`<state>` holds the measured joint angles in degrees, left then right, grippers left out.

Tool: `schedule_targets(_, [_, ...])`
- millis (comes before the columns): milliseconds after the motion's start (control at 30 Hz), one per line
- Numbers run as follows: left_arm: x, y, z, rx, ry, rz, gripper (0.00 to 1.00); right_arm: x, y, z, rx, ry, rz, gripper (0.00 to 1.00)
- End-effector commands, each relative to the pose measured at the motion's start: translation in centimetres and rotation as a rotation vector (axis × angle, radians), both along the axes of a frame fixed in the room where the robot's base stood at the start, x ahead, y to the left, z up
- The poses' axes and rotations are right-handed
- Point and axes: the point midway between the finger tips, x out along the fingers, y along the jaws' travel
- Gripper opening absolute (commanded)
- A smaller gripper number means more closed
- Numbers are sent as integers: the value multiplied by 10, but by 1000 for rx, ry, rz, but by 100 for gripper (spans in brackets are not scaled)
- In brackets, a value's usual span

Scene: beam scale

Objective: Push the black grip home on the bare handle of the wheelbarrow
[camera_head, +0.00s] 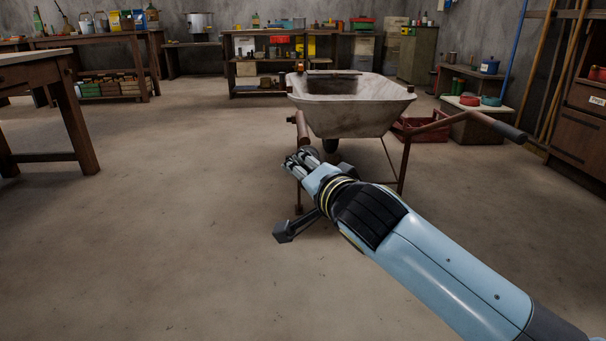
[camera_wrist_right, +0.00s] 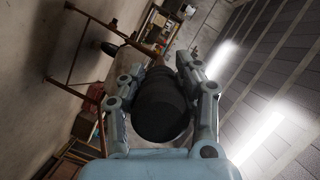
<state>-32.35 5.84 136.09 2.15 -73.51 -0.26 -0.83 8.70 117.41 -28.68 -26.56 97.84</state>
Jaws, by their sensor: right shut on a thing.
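The wheelbarrow (camera_head: 355,112) stands ahead with a pale, worn tray and rusty brown legs and handles. Its handle on the picture's right ends in a dark grip (camera_head: 510,132). The bare brown handle (camera_head: 302,128) on the picture's left runs down to my right gripper (camera_head: 297,160). In the right wrist view, my right gripper (camera_wrist_right: 155,90) is shut on the black grip (camera_wrist_right: 162,112), with a finger on each side. The grip appears in line with the handle, but its far end is hidden, so I cannot tell how far it is on. My left gripper is not in view.
A wooden table (camera_head: 60,95) stands at the left. Shelves and benches line the back wall. A red crate (camera_head: 425,130) and a low box (camera_head: 480,120) with dishes lie beyond the wheelbarrow's right side. The concrete floor at the left is clear.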

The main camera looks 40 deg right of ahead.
Motion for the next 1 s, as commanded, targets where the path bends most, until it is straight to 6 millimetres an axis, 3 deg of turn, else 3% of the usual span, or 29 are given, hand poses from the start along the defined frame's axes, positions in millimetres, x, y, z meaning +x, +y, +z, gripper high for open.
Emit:
schedule_targets(533, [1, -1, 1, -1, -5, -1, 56, 45, -28, 0, 0, 0, -1, 1])
schedule_targets(1000, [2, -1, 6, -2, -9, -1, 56, 45, -27, 1, 1, 1, -1, 1])
